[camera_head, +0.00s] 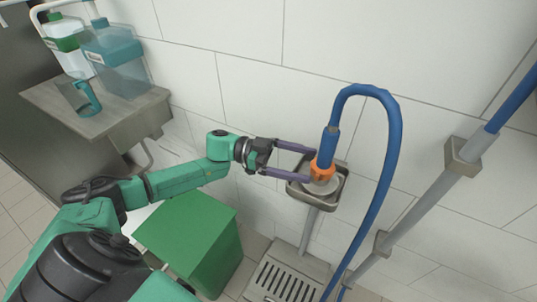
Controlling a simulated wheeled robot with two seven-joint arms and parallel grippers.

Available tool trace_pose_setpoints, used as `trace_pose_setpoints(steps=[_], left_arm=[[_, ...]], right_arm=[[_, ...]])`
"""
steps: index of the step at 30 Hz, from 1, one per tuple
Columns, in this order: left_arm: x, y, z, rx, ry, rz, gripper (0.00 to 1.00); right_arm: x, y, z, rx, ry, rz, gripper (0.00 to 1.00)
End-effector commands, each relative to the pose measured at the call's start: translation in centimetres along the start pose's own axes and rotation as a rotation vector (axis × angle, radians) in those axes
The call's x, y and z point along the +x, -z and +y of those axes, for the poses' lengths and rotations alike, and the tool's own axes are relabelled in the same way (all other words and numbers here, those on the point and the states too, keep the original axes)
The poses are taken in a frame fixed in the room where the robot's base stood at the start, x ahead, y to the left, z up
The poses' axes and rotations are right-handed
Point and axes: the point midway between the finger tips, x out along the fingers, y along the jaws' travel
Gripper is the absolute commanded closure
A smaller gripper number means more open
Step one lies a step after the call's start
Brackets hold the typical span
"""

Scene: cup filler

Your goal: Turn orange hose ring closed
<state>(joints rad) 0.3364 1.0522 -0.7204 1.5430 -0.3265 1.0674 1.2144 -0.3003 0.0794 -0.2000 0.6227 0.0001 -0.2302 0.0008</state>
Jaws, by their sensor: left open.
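The orange hose ring (322,171) sits at the lower end of the blue hose (370,90), just above a small metal tray (332,199) on a post. My left gripper (311,164) reaches in from the left. Its two long purple fingers are open, one on the far side and one on the near side of the hose end. The fingertips are at the ring; I cannot tell whether they touch it. My right gripper is not in view.
A metal shelf (125,117) at the upper left holds a clear mug (83,98) and bottles of liquid (117,55). A green box (190,235) stands below my left arm. A slatted metal grate (284,284) lies below the tray. A grey pipe (425,207) runs along the tiled wall at right.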

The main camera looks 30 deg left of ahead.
Motion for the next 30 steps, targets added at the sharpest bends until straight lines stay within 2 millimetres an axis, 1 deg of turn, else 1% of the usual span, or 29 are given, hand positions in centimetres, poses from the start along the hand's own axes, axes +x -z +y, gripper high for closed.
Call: trace_pose_setpoints(steps=[1, 4, 6, 9, 12, 15, 30], left_arm=[[-1.6, -0.3, 0.0, -0.002, 0.003, -0.007, 0.03], [-4.8, -0.3, 0.0, -0.002, 0.003, -0.006, 0.03], [-6.7, -0.3, -0.1, -0.002, 0.004, -0.005, 0.03], [-8.7, -0.2, 0.0, -0.001, 0.002, -0.003, 0.03], [-9.8, -0.1, 0.0, 0.0, 0.001, -0.001, 0.03], [-10.1, 0.0, 0.0, 0.001, -0.001, 0.0, 0.03], [-10.0, 0.0, 0.0, 0.0, -0.001, 0.0, 0.03]], right_arm=[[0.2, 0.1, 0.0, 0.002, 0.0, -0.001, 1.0], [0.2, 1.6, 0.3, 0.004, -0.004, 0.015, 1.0], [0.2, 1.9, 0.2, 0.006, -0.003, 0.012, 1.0], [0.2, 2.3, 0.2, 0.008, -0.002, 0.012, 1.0], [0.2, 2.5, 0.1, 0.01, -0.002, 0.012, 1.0], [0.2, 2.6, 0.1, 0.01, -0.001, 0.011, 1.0], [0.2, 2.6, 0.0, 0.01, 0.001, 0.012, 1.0]])
